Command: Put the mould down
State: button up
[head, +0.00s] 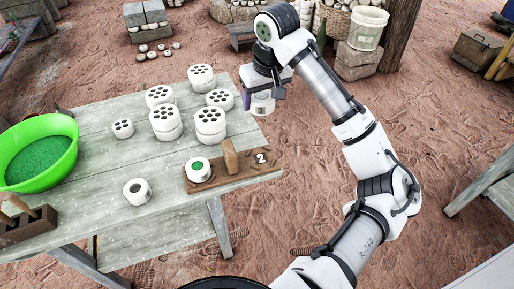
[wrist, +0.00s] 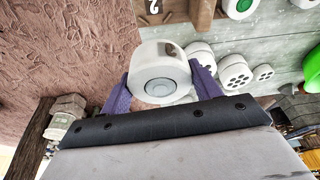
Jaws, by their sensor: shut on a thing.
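My gripper (wrist: 161,84) is shut on a white round mould (wrist: 160,66), with a purple finger on either side of it. The mould's end with a grey round recess faces the wrist camera. In the head view my gripper (head: 256,96) is at the table's far right corner, with the white mould (head: 263,105) below it. The mould appears held in the air at the edge of the grey plank table (head: 95,165); its exact height is hard to tell.
Several white perforated round pieces (head: 210,121) stand on the table, some stacked. A wooden board (head: 240,172) marked 2 bears a white piece with a green top (head: 198,168) and a wooden block (head: 230,156). A white holed piece (head: 137,191) and a green bowl (head: 55,133) stand left.

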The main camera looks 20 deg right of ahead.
aim_at(260, 156)
notch_tip(260, 156, down, 19)
jog(key=shift+s+f+p, duration=0.1)
jog(key=shift+f+p, duration=0.1)
jog(key=shift+p, duration=0.75)
jog(key=shift+f, duration=0.1)
jog(key=o, duration=1.1)
jog(key=b+v, duration=0.1)
jog(key=v, duration=1.1)
jog(key=shift+a, duration=0.1)
